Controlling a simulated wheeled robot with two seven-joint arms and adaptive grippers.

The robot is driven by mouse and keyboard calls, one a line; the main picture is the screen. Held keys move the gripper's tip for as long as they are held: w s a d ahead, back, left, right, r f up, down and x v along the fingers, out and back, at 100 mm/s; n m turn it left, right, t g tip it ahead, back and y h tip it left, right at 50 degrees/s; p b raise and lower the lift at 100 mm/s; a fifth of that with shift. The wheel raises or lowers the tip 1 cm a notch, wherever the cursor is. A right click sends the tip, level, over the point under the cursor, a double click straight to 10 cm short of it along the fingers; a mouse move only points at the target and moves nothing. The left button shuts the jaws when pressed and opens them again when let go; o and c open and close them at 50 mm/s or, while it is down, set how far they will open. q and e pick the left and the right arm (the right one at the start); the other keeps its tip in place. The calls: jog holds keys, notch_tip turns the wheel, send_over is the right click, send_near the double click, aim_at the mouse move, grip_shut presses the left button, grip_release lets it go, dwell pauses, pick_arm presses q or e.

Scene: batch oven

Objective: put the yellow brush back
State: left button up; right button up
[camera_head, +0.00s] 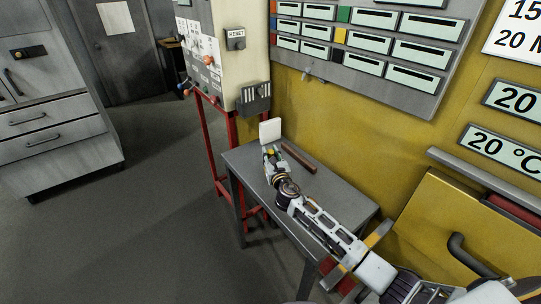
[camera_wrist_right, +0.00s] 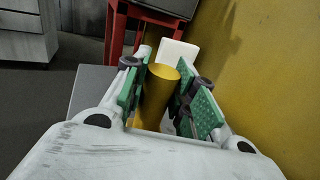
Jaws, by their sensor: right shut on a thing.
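The yellow brush shows in the right wrist view as a yellow cylinder (camera_wrist_right: 158,92) between green finger pads. My right gripper (camera_wrist_right: 163,100) is shut on it. In the head view this gripper (camera_head: 270,155) is over the far left part of the grey table (camera_head: 246,164), with a little yellow showing between its fingers. A white block (camera_head: 270,129) stands just beyond the gripper; it also shows behind the cylinder in the wrist view (camera_wrist_right: 180,53). I cannot tell whether the block touches the brush. The brush's lower end is hidden. My left gripper is out of view.
A brown stick (camera_head: 299,157) lies on the table right of my gripper. A red-framed stand with a control box (camera_head: 226,50) is behind the table. A yellow wall (camera_head: 320,108) runs close along the right. Open floor (camera_head: 130,215) lies to the left.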

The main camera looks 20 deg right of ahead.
jog(key=shift+f+b, duration=0.35)
jog(key=shift+f, duration=0.15)
dwell(0.6)
jog(key=o, duration=1.1)
jog(key=shift+s, duration=0.1)
jog(key=s, duration=1.1)
jog(key=shift+s+a, duration=0.25)
jog(key=shift+s, duration=0.15)
